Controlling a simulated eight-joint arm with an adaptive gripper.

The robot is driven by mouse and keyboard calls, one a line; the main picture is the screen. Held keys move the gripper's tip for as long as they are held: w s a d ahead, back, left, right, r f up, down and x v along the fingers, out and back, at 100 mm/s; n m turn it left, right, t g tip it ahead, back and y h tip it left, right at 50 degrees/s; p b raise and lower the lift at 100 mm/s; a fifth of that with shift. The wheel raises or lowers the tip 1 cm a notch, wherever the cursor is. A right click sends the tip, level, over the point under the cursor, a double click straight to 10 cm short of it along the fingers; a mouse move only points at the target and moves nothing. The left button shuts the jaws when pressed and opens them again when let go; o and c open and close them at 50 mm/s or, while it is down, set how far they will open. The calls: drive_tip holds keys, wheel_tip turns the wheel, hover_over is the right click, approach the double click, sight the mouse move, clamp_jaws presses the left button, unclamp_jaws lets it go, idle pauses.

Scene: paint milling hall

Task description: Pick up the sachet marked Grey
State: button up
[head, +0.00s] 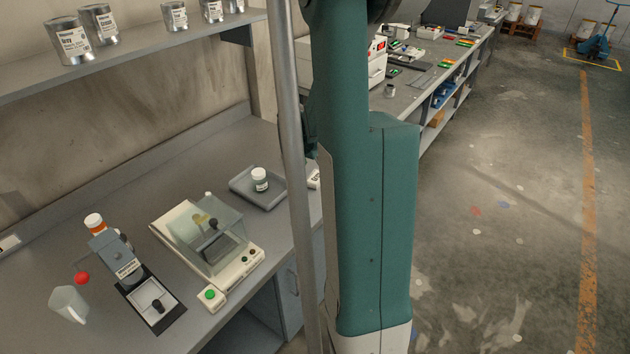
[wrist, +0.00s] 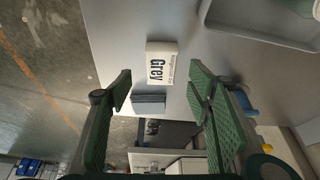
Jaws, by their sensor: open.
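The sachet marked Grey (wrist: 161,66) is a small white packet with dark print, lying flat on the grey worktop in the wrist view. My gripper (wrist: 160,78) is open, with its green ribbed fingers on either side of the picture and nothing between them touching the packet. The sachet appears between and just beyond the fingertips; the height gap is hard to judge. In the head view, a white printed packet (head: 314,176) shows partly behind a pole and my arm, beside the grey tray.
A grey tray (head: 244,183) holds a small white-lidded jar (head: 260,179); the tray's rim (wrist: 262,38) is right of the sachet in the wrist view. A dark block (wrist: 148,103) lies near the worktop edge. A shelf (head: 130,62) with tins hangs above.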

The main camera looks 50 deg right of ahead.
sight(315, 177)
drive_tip(key=shift+f, duration=0.1)
drive_tip(key=shift+b+x, duration=0.6)
drive_tip(key=shift+x, duration=1.9)
drive_tip(key=shift+w, duration=0.1)
drive_tip(key=shift+c, duration=0.4)
drive_tip(key=c, duration=0.9)
